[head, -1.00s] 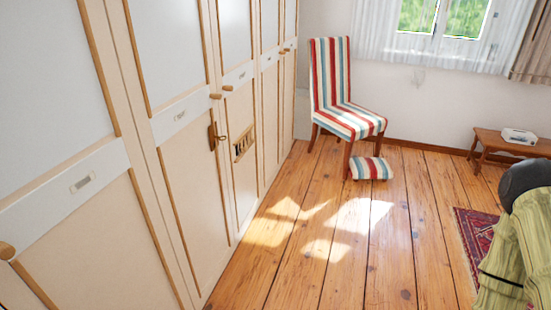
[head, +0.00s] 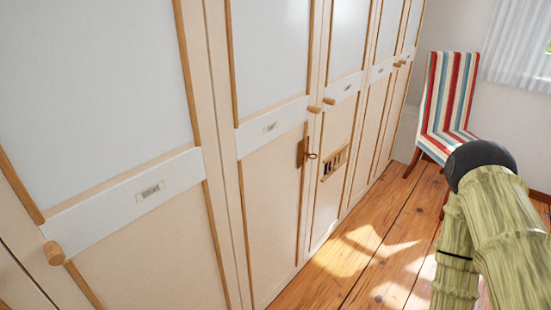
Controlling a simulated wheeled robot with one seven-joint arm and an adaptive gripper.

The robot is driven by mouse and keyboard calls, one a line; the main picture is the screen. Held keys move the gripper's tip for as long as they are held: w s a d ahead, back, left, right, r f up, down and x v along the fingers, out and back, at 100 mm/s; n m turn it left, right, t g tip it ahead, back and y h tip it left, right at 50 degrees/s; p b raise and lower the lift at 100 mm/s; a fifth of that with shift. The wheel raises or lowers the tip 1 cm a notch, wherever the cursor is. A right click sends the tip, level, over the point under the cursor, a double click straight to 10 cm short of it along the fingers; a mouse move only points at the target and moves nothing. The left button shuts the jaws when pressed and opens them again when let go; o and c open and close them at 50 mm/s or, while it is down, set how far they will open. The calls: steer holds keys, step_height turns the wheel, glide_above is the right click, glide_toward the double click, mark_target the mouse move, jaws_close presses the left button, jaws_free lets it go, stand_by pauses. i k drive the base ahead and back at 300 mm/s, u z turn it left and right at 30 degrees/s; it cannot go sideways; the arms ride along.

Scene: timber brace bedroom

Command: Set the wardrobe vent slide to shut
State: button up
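The wardrobe (head: 268,185) is cream with white upper panels and wooden trim, and it fills the left and middle of the head view. The vent slide (head: 334,162) is a small wooden frame with dark slots, set low in a door right of the keyed lock. Dark openings show between its slats; its exact slide position is too small to tell. My arm (head: 490,230), green and bamboo-like with a dark joint, is at the lower right, apart from the wardrobe. My gripper is not in view.
A key lock (head: 305,153) and round wooden knobs (head: 314,109) stick out near the vent. A striped chair (head: 449,105) stands at the right beyond my arm. The sunlit plank floor (head: 365,255) before the wardrobe is clear.

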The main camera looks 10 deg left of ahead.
mark_target(335, 168)
steer(key=u, duration=0.45)
steer(key=i, duration=1.45)
steer(key=z, duration=0.15)
